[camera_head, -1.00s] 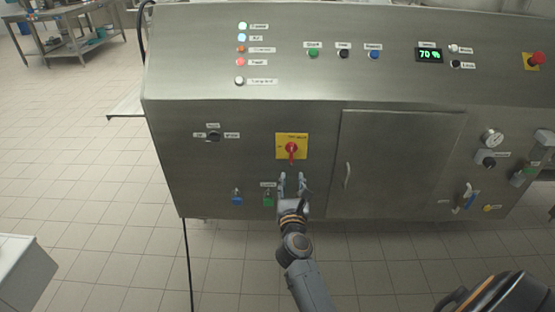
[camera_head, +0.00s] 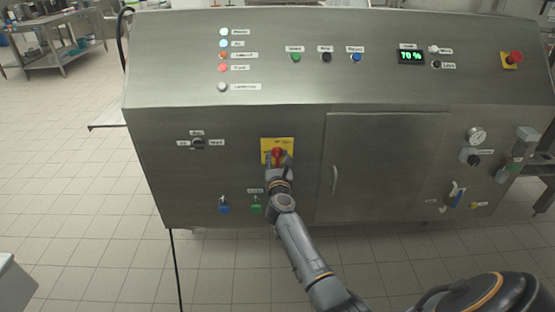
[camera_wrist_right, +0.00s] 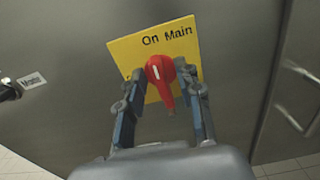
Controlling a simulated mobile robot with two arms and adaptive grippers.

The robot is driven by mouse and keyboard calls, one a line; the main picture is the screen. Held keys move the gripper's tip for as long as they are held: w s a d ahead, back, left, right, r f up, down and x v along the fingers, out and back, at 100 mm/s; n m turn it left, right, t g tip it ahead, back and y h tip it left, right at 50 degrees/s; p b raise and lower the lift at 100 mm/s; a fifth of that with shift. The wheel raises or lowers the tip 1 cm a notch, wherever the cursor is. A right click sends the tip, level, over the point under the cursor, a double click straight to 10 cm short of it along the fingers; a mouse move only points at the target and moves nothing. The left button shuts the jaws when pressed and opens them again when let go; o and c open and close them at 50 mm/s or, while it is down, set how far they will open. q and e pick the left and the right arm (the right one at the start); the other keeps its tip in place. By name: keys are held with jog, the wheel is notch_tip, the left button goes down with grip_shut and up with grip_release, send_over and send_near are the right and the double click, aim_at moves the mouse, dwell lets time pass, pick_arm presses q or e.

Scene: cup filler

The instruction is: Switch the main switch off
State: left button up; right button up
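The main switch is a red rotary knob (camera_wrist_right: 161,76) on a yellow plate (camera_wrist_right: 122,46) on the machine's front panel. The plate also shows in the head view (camera_head: 290,145). The plate reads "On Main", and the knob's handle points down. My right gripper (camera_head: 279,157) is at the switch. In the wrist view its two fingers (camera_wrist_right: 160,97) stand apart on either side of the red knob, with gaps beside the handle. My left gripper does not show in the head view.
The steel machine has a closed door with a handle (camera_head: 334,179) right of the switch. A selector knob (camera_head: 198,143) sits to the left. A red emergency button (camera_head: 515,57) is at upper right.

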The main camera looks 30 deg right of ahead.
jog(key=shift+c, duration=0.2)
grip_shut()
jog(key=shift+n, duration=0.3)
jog(key=shift+r+n+p, duration=0.1)
jog(key=shift+n+p, duration=0.8)
jog(key=shift+n, duration=0.3)
jog(key=n+p, duration=0.1)
jog(key=n, duration=0.4)
jog(key=n+p, duration=0.2)
jog(key=n, duration=0.3)
jog(key=n+p, duration=0.2)
jog(key=n, duration=0.2)
jog(key=shift+w+a+f+n, duration=0.1)
jog(key=shift+a+f+n, duration=0.15)
jog(key=shift+f+n, duration=0.15)
jog(key=shift+n, duration=0.3)
